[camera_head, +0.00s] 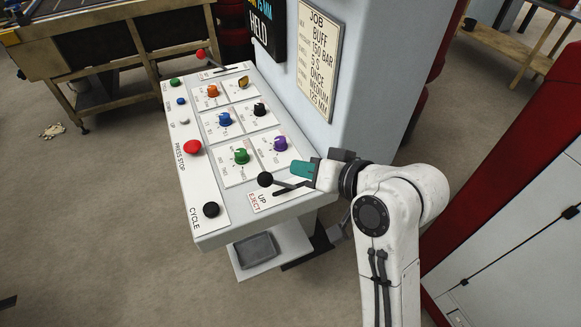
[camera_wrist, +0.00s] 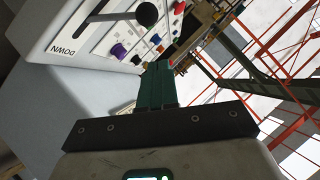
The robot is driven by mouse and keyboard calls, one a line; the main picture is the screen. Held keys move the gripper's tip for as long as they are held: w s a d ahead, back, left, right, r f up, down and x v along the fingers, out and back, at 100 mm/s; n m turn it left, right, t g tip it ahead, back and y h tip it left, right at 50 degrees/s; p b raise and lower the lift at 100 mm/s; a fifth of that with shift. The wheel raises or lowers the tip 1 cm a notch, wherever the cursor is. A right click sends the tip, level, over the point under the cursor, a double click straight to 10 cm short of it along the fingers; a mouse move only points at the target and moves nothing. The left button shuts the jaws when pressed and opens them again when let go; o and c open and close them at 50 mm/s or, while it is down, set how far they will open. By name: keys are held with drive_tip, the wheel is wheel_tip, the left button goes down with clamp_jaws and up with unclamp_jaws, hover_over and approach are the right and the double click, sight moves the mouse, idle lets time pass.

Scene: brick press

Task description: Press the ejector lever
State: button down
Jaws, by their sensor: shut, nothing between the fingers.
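The ejector lever has a black ball knob (camera_head: 265,179) on a thin rod. It stands at the panel's near right corner, beside the labels "UP" and "EJECT". In the wrist view the black knob (camera_wrist: 147,14) is at the top, just beyond the fingertips, with its rod running left above a "DOWN" label. My gripper (camera_head: 294,169) has teal fingers closed together, with nothing between them. It is right of the knob and close to the rod; I cannot tell whether they touch. The closed fingers also fill the middle of the wrist view (camera_wrist: 157,68).
The panel (camera_head: 220,215) carries several coloured knobs, a red press-stop button (camera_head: 193,147), a black cycle button (camera_head: 211,209) and a red-knobbed lever (camera_head: 201,54) at the far end. The grey press column (camera_head: 335,120) with a job card (camera_head: 318,55) rises beside my arm. A grey tray (camera_head: 258,250) sits below.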

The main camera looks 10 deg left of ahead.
drive_tip(key=shift+v, duration=2.3)
drive_tip(key=s+d+f+m+g+h+b, duration=0.15)
drive_tip(key=s+d+f+h, duration=0.25)
drive_tip(key=s+d+f, duration=0.6)
drive_tip(key=s+d+f+m+g+h, duration=0.2)
drive_tip(key=s+d+f+h, duration=0.35)
drive_tip(key=d+f, duration=0.7)
drive_tip(key=s+d+f+g, duration=0.1)
drive_tip(key=s+d+f, duration=0.1)
drive_tip(key=s, duration=0.4)
drive_tip(key=s+d+f+g+h, duration=0.1)
drive_tip(key=s+d+f, duration=0.1)
drive_tip(key=s, duration=0.4)
drive_tip(key=shift+s+d+f+b, duration=0.3)
drive_tip(key=shift+d+f, duration=0.1)
drive_tip(key=shift+d, duration=0.4)
drive_tip(key=shift+a, duration=0.1)
idle(1.1)
